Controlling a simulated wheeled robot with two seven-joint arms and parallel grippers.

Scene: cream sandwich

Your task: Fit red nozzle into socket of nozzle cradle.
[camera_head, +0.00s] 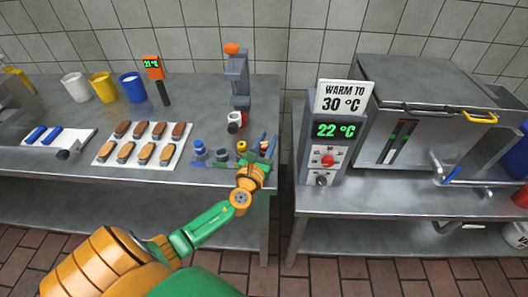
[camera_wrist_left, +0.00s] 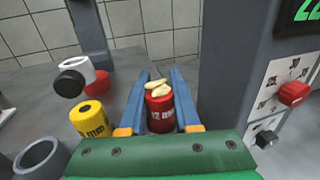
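The red nozzle (camera_wrist_left: 161,113), with a partly readable white label and pale cream-coloured pieces on top, stands between the two blue fingers of my left gripper (camera_wrist_left: 160,98). The fingers lie close against both its sides, with no clear gap. In the head view my left gripper (camera_head: 266,147) is at the right front corner of the left table, largely covering the red nozzle. A yellow nozzle (camera_wrist_left: 90,118) stands to its left, and it also shows in the head view (camera_head: 241,146). The cradle's red-nozzle socket is hidden. My right gripper is in neither view.
A grey nozzle (camera_head: 222,154) and a blue nozzle (camera_head: 198,147) stand left along the table front. A grey dispenser stand (camera_head: 238,78) rises behind. A tray of éclairs (camera_head: 143,158) lies further left. The warmer's control post (camera_head: 321,150) stands right, across a gap between tables.

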